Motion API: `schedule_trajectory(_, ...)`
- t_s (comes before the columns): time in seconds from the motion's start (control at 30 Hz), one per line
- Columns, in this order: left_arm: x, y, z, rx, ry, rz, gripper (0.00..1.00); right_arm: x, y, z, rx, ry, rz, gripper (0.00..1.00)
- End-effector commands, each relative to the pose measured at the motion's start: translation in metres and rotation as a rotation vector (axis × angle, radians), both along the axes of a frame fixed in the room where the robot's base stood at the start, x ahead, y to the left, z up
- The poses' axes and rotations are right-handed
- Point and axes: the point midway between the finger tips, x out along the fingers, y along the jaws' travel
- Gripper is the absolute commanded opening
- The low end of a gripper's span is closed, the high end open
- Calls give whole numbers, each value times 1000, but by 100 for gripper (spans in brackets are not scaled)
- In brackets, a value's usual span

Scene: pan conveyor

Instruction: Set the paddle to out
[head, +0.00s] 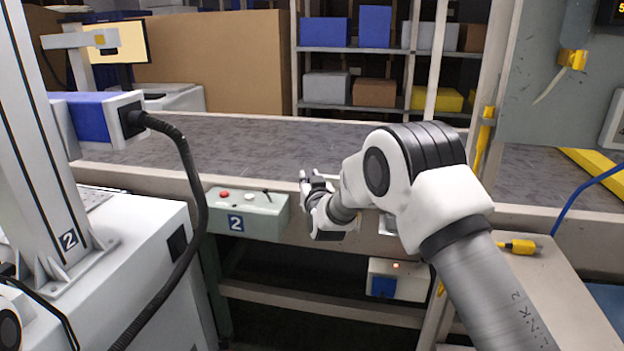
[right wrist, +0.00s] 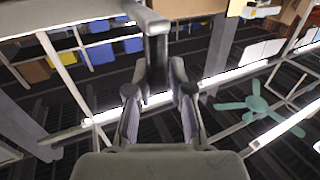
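My right gripper (head: 304,178) is at the near rail of the conveyor (head: 250,140), just right of the control box. It is small and partly hidden by its wrist in the head view. In the right wrist view my right gripper's fingers (right wrist: 159,72) stand apart, with a grey T-shaped bar (right wrist: 157,50) between them. I cannot tell whether they touch this bar, or whether it is the paddle. No marking for out is readable. My left gripper is not in view.
A green control box (head: 245,213) marked 2 has red and white buttons and a small black lever. A yellow bar (head: 592,172) lies across the belt at the right. A white box (head: 398,281) hangs below the rail. The visible belt left of my arm is clear.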

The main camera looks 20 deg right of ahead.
Motion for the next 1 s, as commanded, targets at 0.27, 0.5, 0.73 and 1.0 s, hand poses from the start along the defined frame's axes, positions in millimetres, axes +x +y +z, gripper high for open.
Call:
schedule_trajectory(0.27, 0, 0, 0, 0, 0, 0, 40, 0, 0, 0, 1, -1, -1, 43)
schedule_trajectory(0.5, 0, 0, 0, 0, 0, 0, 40, -16, 3, 0, 0, 1, -1, 43)
schedule_trajectory(0.73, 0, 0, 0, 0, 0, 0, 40, -72, 16, 0, -1, 3, 1, 43)
schedule_trajectory(1.0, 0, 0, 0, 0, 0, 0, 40, -115, 25, 0, -1, 0, 3, 43)
